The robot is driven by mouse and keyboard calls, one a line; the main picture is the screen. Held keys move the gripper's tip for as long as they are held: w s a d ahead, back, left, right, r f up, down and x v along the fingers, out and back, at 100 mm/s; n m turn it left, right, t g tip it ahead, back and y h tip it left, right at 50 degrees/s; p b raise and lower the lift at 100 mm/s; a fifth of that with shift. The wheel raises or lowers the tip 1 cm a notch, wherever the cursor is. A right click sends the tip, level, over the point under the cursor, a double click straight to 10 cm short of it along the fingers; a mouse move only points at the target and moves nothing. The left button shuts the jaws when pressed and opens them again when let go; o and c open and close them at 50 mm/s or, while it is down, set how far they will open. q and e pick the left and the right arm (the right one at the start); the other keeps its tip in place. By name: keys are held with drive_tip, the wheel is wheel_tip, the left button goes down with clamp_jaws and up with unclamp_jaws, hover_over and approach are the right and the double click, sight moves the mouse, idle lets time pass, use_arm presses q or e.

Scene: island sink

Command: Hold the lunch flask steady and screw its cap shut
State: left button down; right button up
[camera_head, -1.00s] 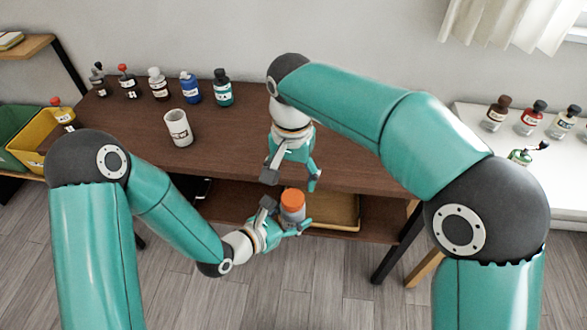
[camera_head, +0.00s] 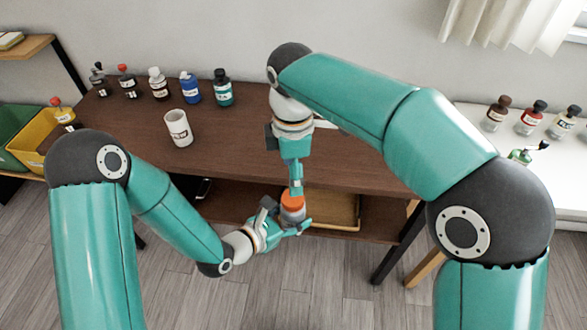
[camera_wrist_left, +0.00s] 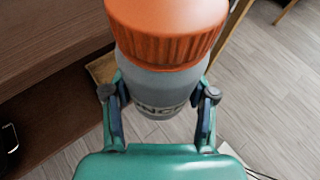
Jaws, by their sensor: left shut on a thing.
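The lunch flask is a grey cylinder (camera_wrist_left: 160,88) with dark lettering and a ribbed orange cap (camera_wrist_left: 167,28). In the head view the flask (camera_head: 291,215) is upright in front of the table, with the cap (camera_head: 292,202) on top. My left gripper (camera_head: 288,221) is shut on the flask body, with a finger on either side in the left wrist view (camera_wrist_left: 160,100). My right gripper (camera_head: 296,189) points down at the cap from above. Its fingers show edge-on and overlap the cap's top, so their gap and any contact are hidden.
The dark wooden table (camera_head: 245,140) carries a white cup (camera_head: 178,128) and several bottles along its back. A tray (camera_head: 335,210) sits on the shelf below, behind the flask. A white side table (camera_head: 480,155) with bottles stands right. Yellow (camera_head: 35,142) and green bins stand left.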

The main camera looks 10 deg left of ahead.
sight(293, 212)
drive_tip(key=shift+n, duration=0.6)
drive_tip(key=shift+f, duration=0.1)
drive_tip(key=shift+f, duration=3.9)
